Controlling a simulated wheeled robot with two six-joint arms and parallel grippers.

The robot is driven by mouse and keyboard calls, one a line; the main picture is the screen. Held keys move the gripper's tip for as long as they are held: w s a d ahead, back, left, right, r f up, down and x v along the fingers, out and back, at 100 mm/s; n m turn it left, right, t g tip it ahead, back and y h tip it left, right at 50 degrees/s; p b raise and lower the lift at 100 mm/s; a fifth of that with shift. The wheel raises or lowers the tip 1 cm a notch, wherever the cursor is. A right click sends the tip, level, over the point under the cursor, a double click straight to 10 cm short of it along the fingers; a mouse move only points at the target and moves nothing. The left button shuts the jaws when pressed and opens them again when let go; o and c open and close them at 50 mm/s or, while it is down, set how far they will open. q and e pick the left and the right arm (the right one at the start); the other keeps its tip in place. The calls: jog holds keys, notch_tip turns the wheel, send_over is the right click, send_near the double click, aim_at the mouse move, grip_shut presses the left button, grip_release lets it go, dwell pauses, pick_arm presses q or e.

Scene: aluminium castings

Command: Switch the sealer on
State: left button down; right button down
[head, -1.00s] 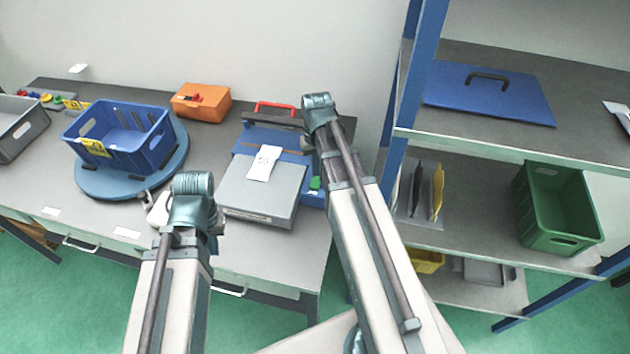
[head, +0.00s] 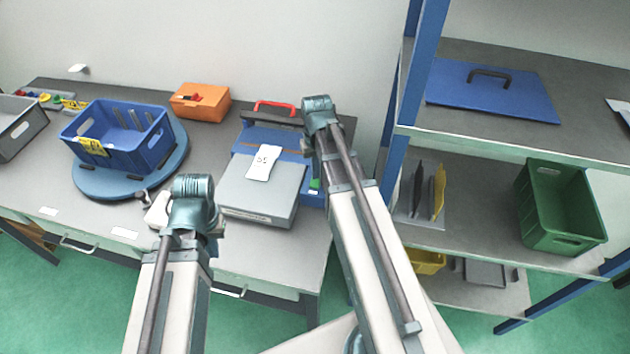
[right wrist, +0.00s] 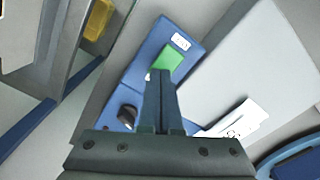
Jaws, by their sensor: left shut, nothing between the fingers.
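The sealer stands at the right end of the bench, with a blue body (head: 239,143), a light grey plate (head: 262,197) and a red handle (head: 275,106) at the back. Its green switch (head: 315,184) shows beside my right arm, and also in the right wrist view (right wrist: 170,60). My right gripper (right wrist: 160,75) has its fingers together, tips over the near edge of the green switch; I cannot tell whether they touch it. In the head view its fingers are hidden by the arm. My left gripper (head: 143,197) is shut and empty over the bench, left of the sealer.
A white paper (head: 263,162) lies on the grey plate. A blue crate (head: 150,152) sits on a round blue turntable (head: 105,188). An orange box (head: 203,104) stands at the back. A blue-posted shelf (head: 470,222) with a green crate (head: 562,237) stands close on the right.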

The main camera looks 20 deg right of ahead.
notch_tip(320, 180, up, 7)
jog(key=p, duration=0.7)
dwell(0.3)
dwell(0.3)
jog(key=s+a, duration=0.1)
jog(key=a, duration=0.2)
jog(key=s+a+f+n+b, duration=0.1)
jog(key=s+a, duration=0.1)
jog(key=a, duration=0.2)
jog(key=s+a+n, duration=0.1)
jog(key=a, duration=0.2)
jog(key=shift+s+a+f+h+b, duration=0.3)
jog(key=shift+s+a+f+b, duration=0.05)
jog(key=shift+a+f, duration=0.05)
jog(key=s+a+f+n+b, duration=0.1)
jog(key=s+a+n, duration=0.2)
jog(key=s+a, duration=0.5)
jog(key=shift+a+f+h, duration=0.2)
jog(key=shift+a+h, duration=0.1)
jog(key=shift+a, duration=0.8)
